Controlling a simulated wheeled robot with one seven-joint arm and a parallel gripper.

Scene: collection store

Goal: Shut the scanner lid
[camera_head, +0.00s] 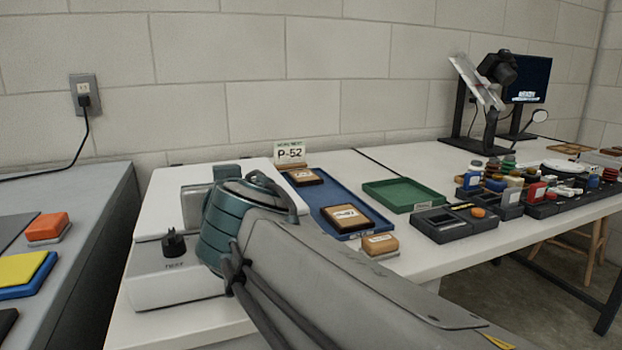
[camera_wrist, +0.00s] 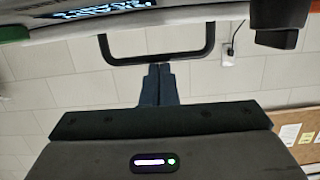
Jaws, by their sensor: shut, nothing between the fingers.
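The scanner appears to be the white box (camera_head: 160,275) at the left end of the white table, with a black knob on its front. Its broad white top (camera_head: 172,190) is partly covered by my teal and grey arm, and I cannot tell the lid's angle. In the wrist view a white body (camera_wrist: 215,28) with a lit display crosses the top, and a black U-shaped handle (camera_wrist: 205,52) hangs from it. My gripper (camera_wrist: 158,70) is shut and empty, its fingertips at the handle's crossbar; contact is unclear.
A blue tray (camera_head: 322,199) with brown-framed items lies right of the white box, then a green tray (camera_head: 405,194) and dark boxes (camera_head: 455,222). A camera stand (camera_head: 460,105) and monitor (camera_head: 530,82) stand at the back right. A grey bench (camera_head: 95,210) is at left.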

